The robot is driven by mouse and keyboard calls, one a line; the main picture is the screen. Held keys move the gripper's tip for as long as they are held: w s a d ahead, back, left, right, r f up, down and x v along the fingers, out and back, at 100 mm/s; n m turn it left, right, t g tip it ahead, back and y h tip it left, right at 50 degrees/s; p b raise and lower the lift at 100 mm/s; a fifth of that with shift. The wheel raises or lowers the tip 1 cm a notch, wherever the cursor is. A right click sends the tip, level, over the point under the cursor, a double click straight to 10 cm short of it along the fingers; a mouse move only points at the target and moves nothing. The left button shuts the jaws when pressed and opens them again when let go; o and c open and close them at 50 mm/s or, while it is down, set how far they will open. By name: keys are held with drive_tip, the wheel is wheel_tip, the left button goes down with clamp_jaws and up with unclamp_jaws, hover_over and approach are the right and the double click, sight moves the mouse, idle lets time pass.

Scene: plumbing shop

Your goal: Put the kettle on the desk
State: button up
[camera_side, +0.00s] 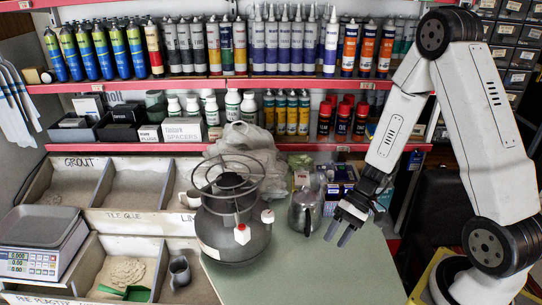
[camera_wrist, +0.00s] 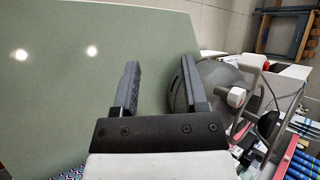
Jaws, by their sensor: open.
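The kettle (camera_side: 304,212), small, shiny and grey, stands upright near the back of the green desk (camera_side: 315,277) in the side view, right of a gas cylinder. Its base appears to meet the green top, but contact is not clear. My gripper (camera_side: 338,234) is open and empty, to the right of the kettle and apart from it in the picture, fingers pointing down-left. I cannot make out the kettle surely there.
The grey gas cylinder (camera_side: 235,243) with a wire burner stands left of the kettle. Boxes and a plastic bag (camera_side: 245,148) crowd behind. Shelves of tubes and bottles (camera_side: 270,45) rise at the back; a scale (camera_side: 40,235) and sand bins stand left. The desk's front is clear.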

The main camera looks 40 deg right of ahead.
wheel_tip(320, 180, up, 9)
drive_tip(key=a+n+t+h, duration=0.1)
drive_tip(key=n+t+h, duration=0.1)
drive_tip(key=n+h, duration=0.3)
drive_tip(key=shift+w+a+h, duration=0.25)
drive_tip(key=shift+a+h, duration=0.15)
drive_tip(key=shift+h, duration=1.6)
